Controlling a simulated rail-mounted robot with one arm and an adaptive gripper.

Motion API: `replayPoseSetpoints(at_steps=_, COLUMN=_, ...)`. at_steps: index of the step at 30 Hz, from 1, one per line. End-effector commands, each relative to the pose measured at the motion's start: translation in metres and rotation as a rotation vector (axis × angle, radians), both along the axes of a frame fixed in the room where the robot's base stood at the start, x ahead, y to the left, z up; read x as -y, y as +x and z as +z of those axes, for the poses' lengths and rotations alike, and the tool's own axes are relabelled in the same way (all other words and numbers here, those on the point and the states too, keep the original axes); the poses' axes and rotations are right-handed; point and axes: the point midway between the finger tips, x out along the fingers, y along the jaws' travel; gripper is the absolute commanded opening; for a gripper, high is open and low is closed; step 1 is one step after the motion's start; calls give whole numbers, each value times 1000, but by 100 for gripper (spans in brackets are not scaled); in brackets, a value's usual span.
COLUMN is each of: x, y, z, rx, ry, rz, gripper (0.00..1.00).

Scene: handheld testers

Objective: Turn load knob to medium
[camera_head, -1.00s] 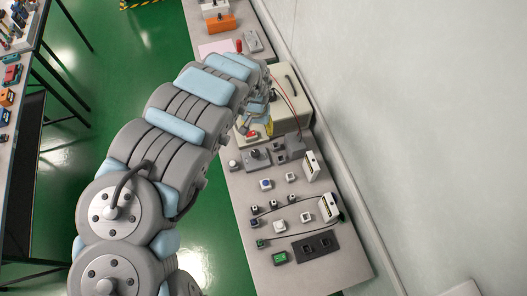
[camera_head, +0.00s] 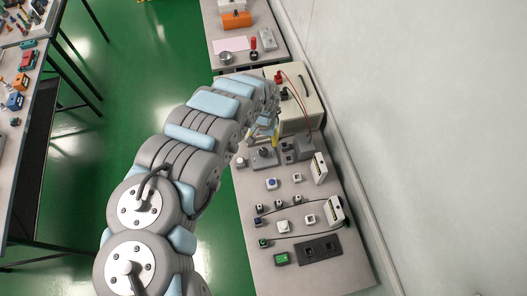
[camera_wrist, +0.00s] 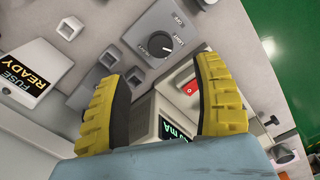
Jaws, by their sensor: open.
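The load knob (camera_wrist: 159,44) is a round black knob with a white pointer line on a grey box with printed position labels, slanted in the wrist view. One label appears to read OFF; the others are too small to read surely. The grey knob box also shows in the head view (camera_head: 264,158), just in front of my gripper. My gripper (camera_wrist: 158,68) has two yellow ribbed fingers, spread wide and empty. The knob lies beyond the fingertips, near the middle between them, with no visible contact. In the head view my gripper (camera_head: 264,132) is partly hidden by my arm.
A FUSE READY box (camera_wrist: 22,78) stands at left. A large beige case (camera_head: 300,105) with red cables stands behind my gripper.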

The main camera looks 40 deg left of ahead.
Motion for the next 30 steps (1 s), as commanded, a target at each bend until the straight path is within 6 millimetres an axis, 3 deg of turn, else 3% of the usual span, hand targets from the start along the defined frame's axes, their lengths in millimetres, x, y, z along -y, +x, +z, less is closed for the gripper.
replayPoseSetpoints(at_steps=30, x=2, y=2, z=-83, rx=3, ry=-2, rz=1, gripper=66)
